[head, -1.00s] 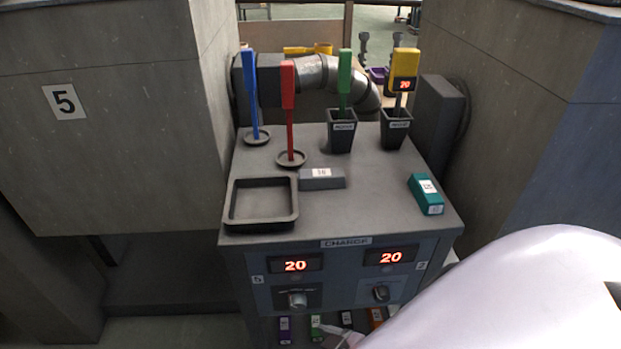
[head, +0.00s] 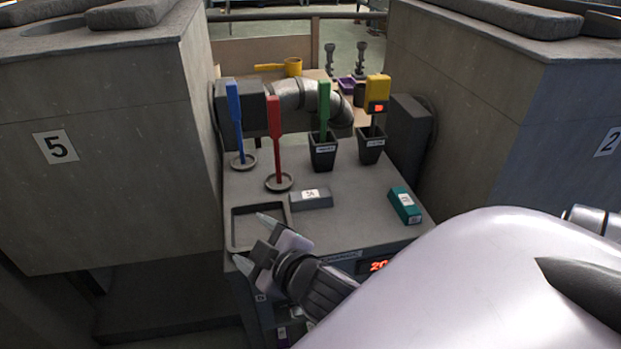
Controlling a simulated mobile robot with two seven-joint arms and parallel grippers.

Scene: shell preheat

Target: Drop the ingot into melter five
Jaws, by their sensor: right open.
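Melter five (head: 110,130) is the big grey block at the left with a "5" plate (head: 56,147). Its top shows a round recess (head: 54,27) beside a grey slab (head: 130,13). A grey labelled ingot (head: 312,200) lies on the charge stand between the melters. A teal labelled ingot (head: 404,205) lies near the stand's right edge. Which one the task means, I cannot tell. My left gripper is out of view.
Blue (head: 235,115), red (head: 275,140) and green (head: 324,105) handled tools and a yellow device (head: 376,95) stand upright behind the ingots. A second melter (head: 500,120), marked "2", is at the right. My right arm hides the stand's front right.

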